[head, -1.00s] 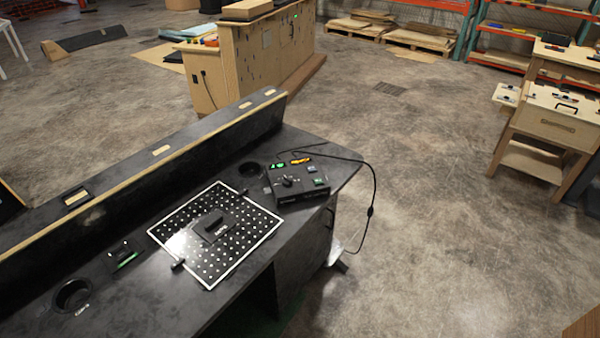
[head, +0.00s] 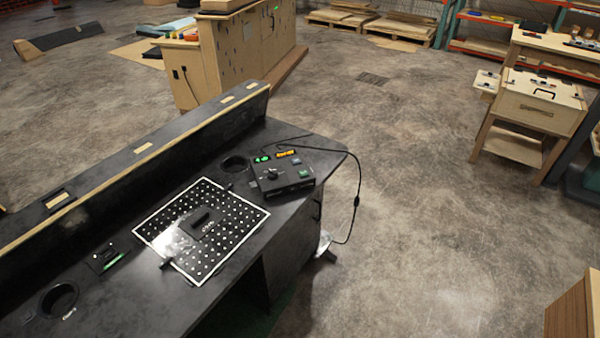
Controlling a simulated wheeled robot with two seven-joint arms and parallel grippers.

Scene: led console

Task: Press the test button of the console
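The console (head: 284,186) is a small black box near the far right end of the black desk (head: 115,298). Its top carries a green-lit display (head: 262,159), an orange-lit display (head: 286,153), a dark knob (head: 271,173), a green button (head: 304,173) and a small bluish button (head: 296,161). The labels are too small to read, so I cannot tell which button is the test one. A black cable runs from the console over the desk's right edge. Neither of my grippers is in the head view.
A white-bordered dotted panel (head: 177,223) with a black block (head: 201,219) lies left of the console. A raised ledge (head: 150,161) runs along the desk's back. Open concrete floor (head: 420,220) lies to the right. A wooden cabinet (head: 537,110) stands farther right.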

